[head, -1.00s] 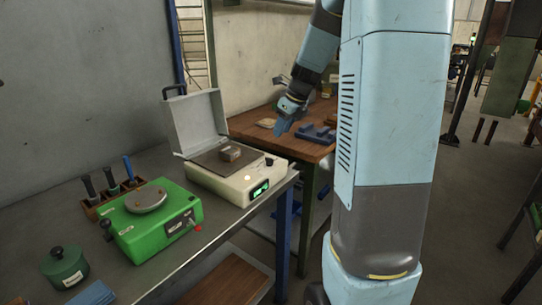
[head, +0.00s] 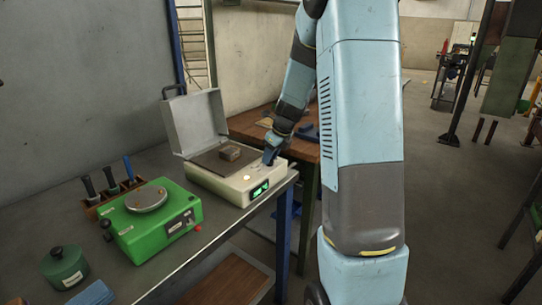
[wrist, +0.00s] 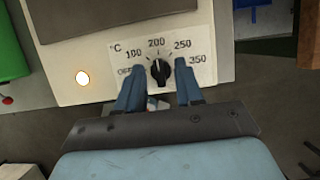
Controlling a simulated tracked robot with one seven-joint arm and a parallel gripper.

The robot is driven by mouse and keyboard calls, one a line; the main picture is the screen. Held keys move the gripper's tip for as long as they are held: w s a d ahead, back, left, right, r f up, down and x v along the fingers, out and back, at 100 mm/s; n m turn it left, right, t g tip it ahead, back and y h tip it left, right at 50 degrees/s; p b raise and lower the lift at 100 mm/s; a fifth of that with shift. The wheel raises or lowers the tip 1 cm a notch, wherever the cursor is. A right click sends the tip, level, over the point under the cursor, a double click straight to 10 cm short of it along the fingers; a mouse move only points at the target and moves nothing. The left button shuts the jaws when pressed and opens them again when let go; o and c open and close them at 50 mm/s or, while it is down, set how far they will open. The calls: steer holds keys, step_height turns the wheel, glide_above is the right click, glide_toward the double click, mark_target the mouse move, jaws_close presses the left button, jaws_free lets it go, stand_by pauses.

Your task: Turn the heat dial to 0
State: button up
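The heat dial (wrist: 160,72) is a black knob on a white scale plate (wrist: 203,45) marked OFF, 100, 200, 250 and 350; no 0 is readable. Its light pointer line points up, near 200. In the head view my gripper (head: 271,155) is at the furnace's right front corner and hides the dial.
A lit button (wrist: 82,78) is left of the dial, and a green display (head: 260,190) is on the front. A green hotplate unit (head: 150,222) stands to the left. A wooden table (head: 245,125) is behind.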

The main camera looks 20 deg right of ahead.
jaws_close()
stand_by(0.3)
steer(key=shift+n, duration=0.4)
steer(key=n, duration=0.1)
steer(key=n+g+y, duration=0.1)
steer(key=n, duration=0.1)
steer(key=shift+w+d+n, duration=0.1)
steer(key=shift+w+n, duration=0.05)
steer(key=shift+n, duration=0.15)
steer(key=n+g+y, duration=0.1)
steer(key=n, duration=0.2)
steer(key=shift+w+d+n, duration=0.1)
steer(key=shift+n, duration=0.3)
steer(key=n+g, duration=0.1)
steer(key=n, duration=0.2)
steer(key=n+g, duration=0.1)
steer(key=n, duration=0.1)
steer(key=shift+w+n, duration=0.2)
steer(key=shift+n, duration=0.2)
steer(key=shift+n+g, duration=0.6)
steer(key=shift+n, duration=0.3)
steer(key=shift+s+a, duration=0.1)
steer(key=shift+a, duration=0.1)
